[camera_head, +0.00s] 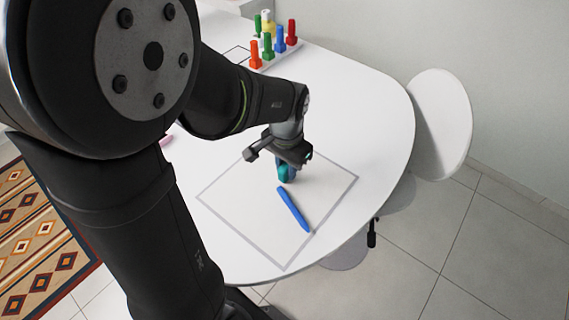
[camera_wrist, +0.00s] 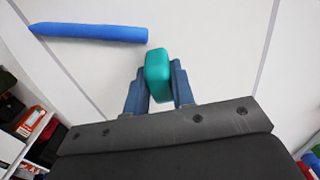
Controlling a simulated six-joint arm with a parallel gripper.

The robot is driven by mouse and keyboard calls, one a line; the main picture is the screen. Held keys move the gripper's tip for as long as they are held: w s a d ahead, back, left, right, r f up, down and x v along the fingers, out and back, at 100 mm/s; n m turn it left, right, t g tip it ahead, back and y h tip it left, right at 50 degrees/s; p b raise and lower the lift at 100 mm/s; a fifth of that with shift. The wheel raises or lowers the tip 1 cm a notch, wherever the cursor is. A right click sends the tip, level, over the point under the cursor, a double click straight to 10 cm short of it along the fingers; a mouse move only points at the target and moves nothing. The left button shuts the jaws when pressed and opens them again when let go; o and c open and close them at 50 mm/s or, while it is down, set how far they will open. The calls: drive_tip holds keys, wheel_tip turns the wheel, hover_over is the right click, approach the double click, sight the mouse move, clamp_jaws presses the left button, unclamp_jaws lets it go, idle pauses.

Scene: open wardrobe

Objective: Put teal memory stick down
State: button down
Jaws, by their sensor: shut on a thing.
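The teal memory stick (camera_wrist: 158,72) is between the two fingers of my gripper (camera_wrist: 158,92) in the wrist view. In the head view the teal stick (camera_head: 284,173) shows just below my gripper (camera_head: 287,165), over the area of the grey-outlined square (camera_head: 230,222) on the white table. My gripper is shut on the stick. The fingers hide part of it, and I cannot tell whether its lower end touches the table. A blue pen-like stick (camera_head: 294,209) lies inside the square, in front of my gripper; it also shows at the upper left in the wrist view (camera_wrist: 88,33).
A rack (camera_head: 278,58) with several coloured pegs stands at the table's far end. A white chair (camera_head: 440,122) is by the right edge. A pink thing (camera_head: 166,140) lies partly behind my arm. The table right of the square is clear.

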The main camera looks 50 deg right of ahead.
sight(286, 165)
drive_tip(key=shift+f, duration=0.1)
drive_tip(key=c, duration=1.2)
unclamp_jaws()
wheel_tip(286, 165, up, 12)
drive_tip(key=shift+f, duration=4.35)
drive_tip(key=shift+f, duration=0.1)
